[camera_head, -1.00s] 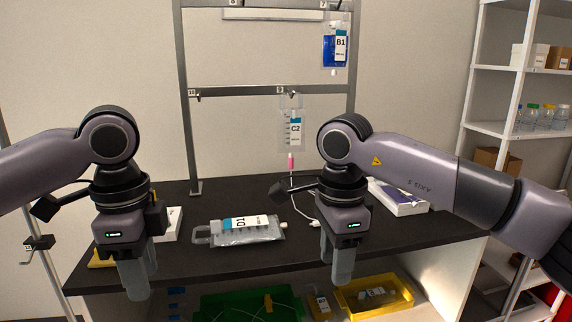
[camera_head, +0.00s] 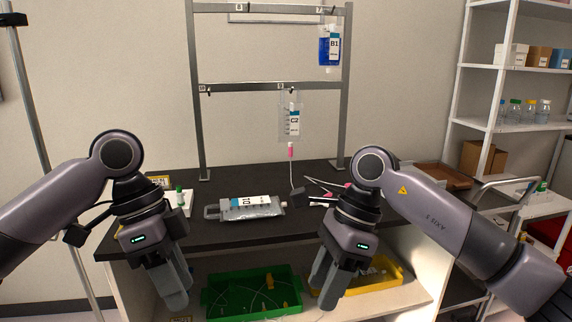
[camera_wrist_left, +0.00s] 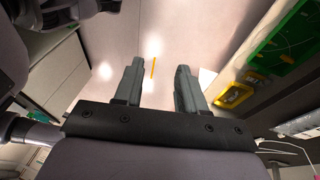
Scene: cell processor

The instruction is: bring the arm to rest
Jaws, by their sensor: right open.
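My left gripper (camera_head: 170,285) hangs in front of the bench's left front edge, fingers pointing down. In the left wrist view its two fingers (camera_wrist_left: 158,85) stand apart with nothing between them, over bare floor. My right gripper (camera_head: 328,283) hangs in front of the bench right of centre, fingers down, open, with nothing seen in it. Both arms are bent at the elbow and clear of the bench top.
The dark bench (camera_head: 260,181) carries a labelled bag D1 (camera_head: 245,207). Bags C2 (camera_head: 293,121) and B1 (camera_head: 329,45) hang from a metal rack (camera_head: 197,120). A green tray (camera_head: 252,310) and a yellow tray (camera_head: 395,267) sit below. A pole (camera_head: 45,150) stands at left.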

